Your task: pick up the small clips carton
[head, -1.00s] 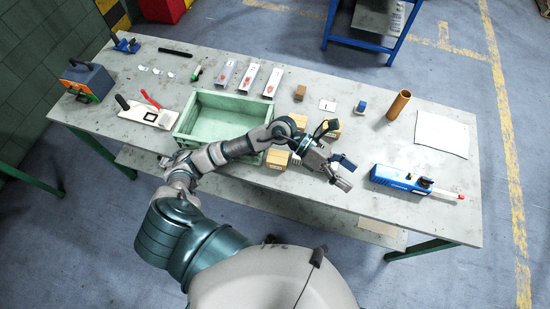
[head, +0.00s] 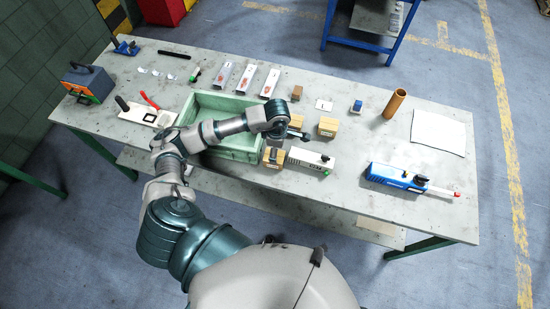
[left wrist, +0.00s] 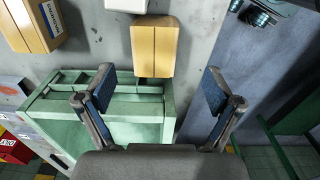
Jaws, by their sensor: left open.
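Several tan cartons stand right of the green crate; I cannot read which is the small clips one. A carton (head: 272,164) stands by the crate's front right corner. It also shows in the left wrist view (left wrist: 154,48), ahead of the fingertips and roughly between them. A carton (head: 327,127) stands farther right. Another (head: 296,121) is partly hidden by my arm. A labelled carton (left wrist: 34,24) shows at upper left in the wrist view. My left gripper (left wrist: 150,92) is open and empty, apart from the near carton. In the head view my wrist mostly hides it.
The green crate (head: 252,108) lies under my left forearm and looks empty where visible. A white device (head: 312,160) lies right of the near carton, close to the table's front edge. A blue tool (head: 400,178) and a brown tube (head: 394,104) are farther right.

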